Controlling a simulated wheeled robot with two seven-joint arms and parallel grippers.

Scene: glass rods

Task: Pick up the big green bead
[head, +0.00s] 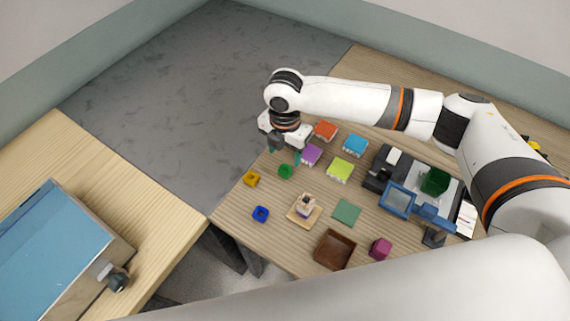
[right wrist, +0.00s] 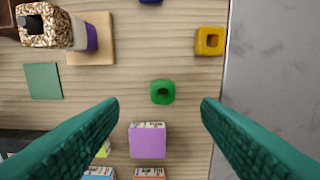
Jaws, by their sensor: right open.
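The big green bead (head: 285,171), a rounded block with a dark hole in its top, lies on the wooden table. In the right wrist view the green bead (right wrist: 162,92) sits midway between the fingers, just ahead of their tips. My right gripper (head: 285,156) is open and empty above the table. Its teal fingers show wide apart in the right wrist view (right wrist: 160,104), with nothing between them touching. My left gripper is not in view.
A yellow bead (head: 251,179) and a blue bead (head: 261,214) lie nearby. A purple box (head: 311,155) stands close to the green bead. A speckled bead stack on a post stands on a wooden base (head: 293,214). The table edge is beyond the yellow bead.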

